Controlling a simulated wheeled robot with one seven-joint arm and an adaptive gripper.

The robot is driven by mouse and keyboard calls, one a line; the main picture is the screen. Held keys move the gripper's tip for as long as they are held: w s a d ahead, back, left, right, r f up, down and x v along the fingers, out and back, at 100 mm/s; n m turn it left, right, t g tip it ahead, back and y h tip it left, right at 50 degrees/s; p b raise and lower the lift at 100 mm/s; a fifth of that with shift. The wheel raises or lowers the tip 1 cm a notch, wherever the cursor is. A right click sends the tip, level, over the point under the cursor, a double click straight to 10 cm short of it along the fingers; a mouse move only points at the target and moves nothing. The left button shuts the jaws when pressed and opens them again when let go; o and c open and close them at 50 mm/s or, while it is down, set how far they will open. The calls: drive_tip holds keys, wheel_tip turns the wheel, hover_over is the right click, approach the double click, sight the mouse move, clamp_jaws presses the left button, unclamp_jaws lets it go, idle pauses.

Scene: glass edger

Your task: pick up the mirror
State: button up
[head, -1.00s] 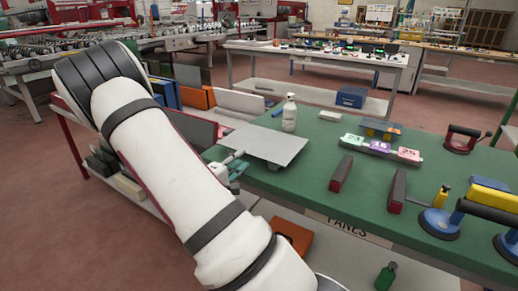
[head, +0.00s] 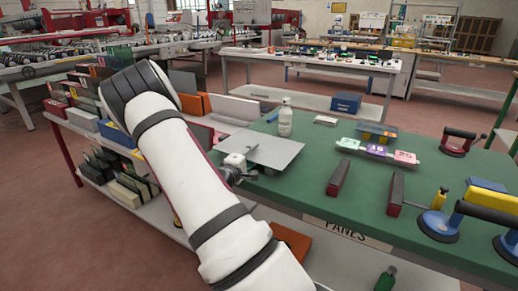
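My gripper (head: 238,171) is at the sheet's left edge, partly hidden behind my white forearm. The fingers are small and dark here, so I cannot tell whether they are open or shut, or whether they touch the sheet.
A white bottle (head: 285,118) stands just behind the sheet. Coloured number tags (head: 376,150), two dark red-ended blocks (head: 339,178) and suction lifters (head: 439,222) occupy the green table (head: 290,200). A rack of panes and boxes (head: 110,132) stands left of my arm.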

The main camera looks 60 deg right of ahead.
sight(259, 147)
drive_tip(key=shift+w+d+f, duration=0.1)
drive_tip(key=shift+w+d, duration=0.05)
drive_tip(key=shift+d, duration=1.1)
drive_tip(key=shift+c, duration=0.3)
clamp_jaws()
drive_tip(key=shift+r, duration=0.2)
